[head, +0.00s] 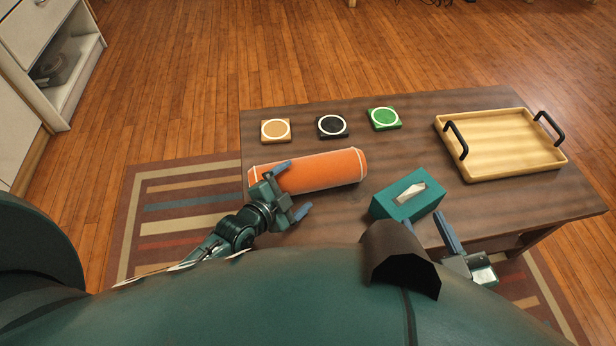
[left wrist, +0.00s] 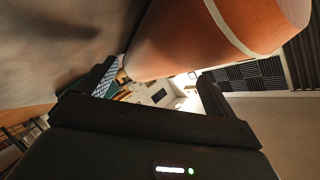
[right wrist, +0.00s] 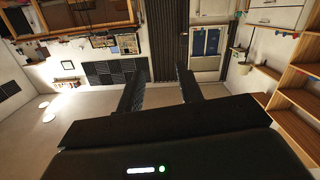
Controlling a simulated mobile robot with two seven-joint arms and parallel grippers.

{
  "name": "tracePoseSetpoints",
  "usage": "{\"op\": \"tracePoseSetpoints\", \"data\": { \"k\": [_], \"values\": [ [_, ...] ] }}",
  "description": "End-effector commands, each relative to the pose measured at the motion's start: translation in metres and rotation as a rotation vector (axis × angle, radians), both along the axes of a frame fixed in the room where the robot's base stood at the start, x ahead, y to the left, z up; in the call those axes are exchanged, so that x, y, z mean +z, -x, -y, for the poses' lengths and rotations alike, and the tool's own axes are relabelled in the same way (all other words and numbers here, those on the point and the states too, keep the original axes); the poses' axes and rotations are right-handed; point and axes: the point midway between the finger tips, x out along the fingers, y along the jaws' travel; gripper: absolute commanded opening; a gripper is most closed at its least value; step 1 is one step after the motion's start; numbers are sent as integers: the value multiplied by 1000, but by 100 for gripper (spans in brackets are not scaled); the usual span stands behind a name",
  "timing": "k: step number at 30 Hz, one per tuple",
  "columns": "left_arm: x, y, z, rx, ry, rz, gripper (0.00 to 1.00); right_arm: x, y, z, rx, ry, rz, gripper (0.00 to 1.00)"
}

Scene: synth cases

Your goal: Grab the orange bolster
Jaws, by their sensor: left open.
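The orange bolster (head: 322,170) is a cylinder with pale piping near its ends, lying on the brown table (head: 408,165). My left gripper (head: 296,188) is at the near side of the bolster, towards its left half, with its jaws open and one finger overlapping it in the head view. In the left wrist view the bolster (left wrist: 205,35) fills the upper part, just beyond the open fingers (left wrist: 155,85). I cannot tell whether a finger touches it. My right gripper (head: 447,232) is near the table's front edge; in the right wrist view its fingers (right wrist: 160,90) are apart with nothing between them.
A teal tissue box (head: 408,196) stands right of the bolster. Behind it lie orange (head: 276,130), black (head: 332,126) and green (head: 384,118) square coasters. A wooden tray (head: 498,143) with black handles is at the right.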

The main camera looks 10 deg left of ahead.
Motion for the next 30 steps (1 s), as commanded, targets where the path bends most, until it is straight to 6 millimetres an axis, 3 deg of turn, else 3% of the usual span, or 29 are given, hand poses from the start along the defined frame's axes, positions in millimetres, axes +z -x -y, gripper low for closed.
{"op": "tracePoseSetpoints", "data": {
  "k": [5,14,23,30],
  "values": [
    [-5,-11,5,1,3,0,92,-2,0,-2,7,-1,37,36],
    [-20,-47,20,1,2,1,92,-1,1,-10,46,-14,180,36],
    [-19,-50,21,0,1,0,92,2,2,-11,52,-16,198,36],
    [-20,-50,21,0,1,-1,73,2,2,-11,52,-16,197,36]
  ]
}}
